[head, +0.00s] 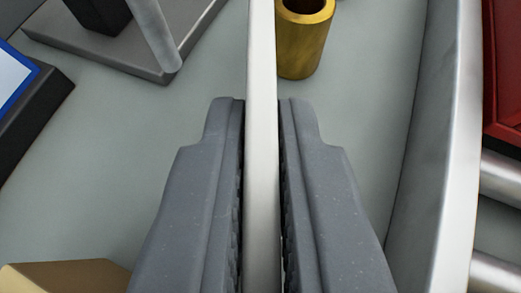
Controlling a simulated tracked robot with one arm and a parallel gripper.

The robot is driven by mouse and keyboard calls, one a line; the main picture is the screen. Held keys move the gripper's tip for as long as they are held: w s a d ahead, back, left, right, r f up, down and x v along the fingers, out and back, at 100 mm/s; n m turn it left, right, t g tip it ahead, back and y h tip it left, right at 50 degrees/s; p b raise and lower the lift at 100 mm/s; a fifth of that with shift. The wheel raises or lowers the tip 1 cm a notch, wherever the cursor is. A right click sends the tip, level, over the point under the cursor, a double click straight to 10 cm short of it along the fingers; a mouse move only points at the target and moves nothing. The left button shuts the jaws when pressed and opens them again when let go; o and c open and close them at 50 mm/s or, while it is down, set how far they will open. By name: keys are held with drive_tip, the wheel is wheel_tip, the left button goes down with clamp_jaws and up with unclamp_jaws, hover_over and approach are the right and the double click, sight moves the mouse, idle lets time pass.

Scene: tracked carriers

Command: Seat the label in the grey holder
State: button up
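My gripper (262,106) fills the lower middle of the head view, its two grey ridged fingers closed on both sides of a thin off-white piece (262,60). This piece looks like the label, seen edge-on. It runs from the bottom of the picture up past the top edge, so its far end and face are hidden. A grey base plate (105,58) with a dark block and a pale grey post (155,35) stands at the upper left. It may be the grey holder, but I cannot tell for sure. The label is apart from it.
A brass-coloured hollow cylinder (304,42) stands just right of the label's far part. A dark-framed item with a blue-edged white panel (28,105) is at the left. A tan block (65,277) is at bottom left. A raised metal rim (440,150) bounds the right; a red bin (505,75) and rollers (503,178) lie beyond.

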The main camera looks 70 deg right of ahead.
drive_tip(key=o, duration=0.3)
drive_tip(key=shift+r, duration=0.1)
drive_tip(key=shift+a+r, duration=0.15)
drive_tip(key=shift+a, duration=0.1)
drive_tip(key=p+v, duration=0.1)
drive_tip(key=v, duration=1)
drive_tip(key=shift+a, duration=0.2)
drive_tip(key=shift+s, duration=0.1)
